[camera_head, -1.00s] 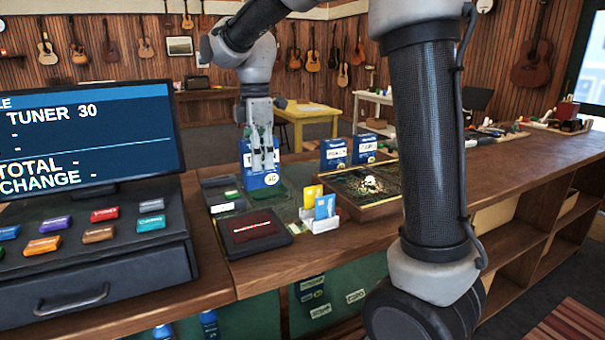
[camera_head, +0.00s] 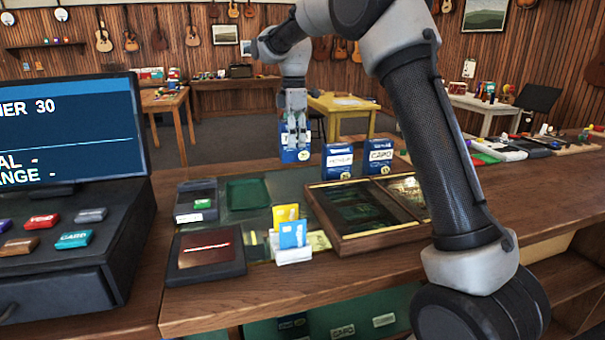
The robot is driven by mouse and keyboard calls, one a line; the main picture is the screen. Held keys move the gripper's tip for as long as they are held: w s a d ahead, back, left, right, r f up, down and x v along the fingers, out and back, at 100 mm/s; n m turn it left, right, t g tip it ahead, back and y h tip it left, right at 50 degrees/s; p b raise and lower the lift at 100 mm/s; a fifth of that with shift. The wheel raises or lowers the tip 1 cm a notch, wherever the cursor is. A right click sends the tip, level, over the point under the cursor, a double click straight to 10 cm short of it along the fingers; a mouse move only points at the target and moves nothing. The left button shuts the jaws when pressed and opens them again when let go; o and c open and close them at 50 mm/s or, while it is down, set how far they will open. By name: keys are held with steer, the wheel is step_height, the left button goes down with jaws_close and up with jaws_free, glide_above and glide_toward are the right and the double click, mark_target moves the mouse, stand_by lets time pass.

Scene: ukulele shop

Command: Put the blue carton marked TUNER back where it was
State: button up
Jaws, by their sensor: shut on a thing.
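My gripper (camera_head: 296,128) points down and is shut on a blue carton (camera_head: 292,155) with a white label band. The fingers cover most of its front, so its marking cannot be read. It is upright, left of a blue carton with a partly legible label (camera_head: 338,161) and apart from it. A blue carton marked CAPO (camera_head: 381,156) stands right of that one, at the counter's back edge. The held carton appears at or beyond that edge; I cannot tell whether it touches anything.
The register screen (camera_head: 70,130) stands at left.

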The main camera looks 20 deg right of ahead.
mark_target(294, 161)
step_height(294, 161, down, 8)
steer(key=shift+a, duration=0.1)
steer(key=shift+f, duration=0.15)
steer(key=o, duration=1.1)
steer(key=shift+c, duration=0.2)
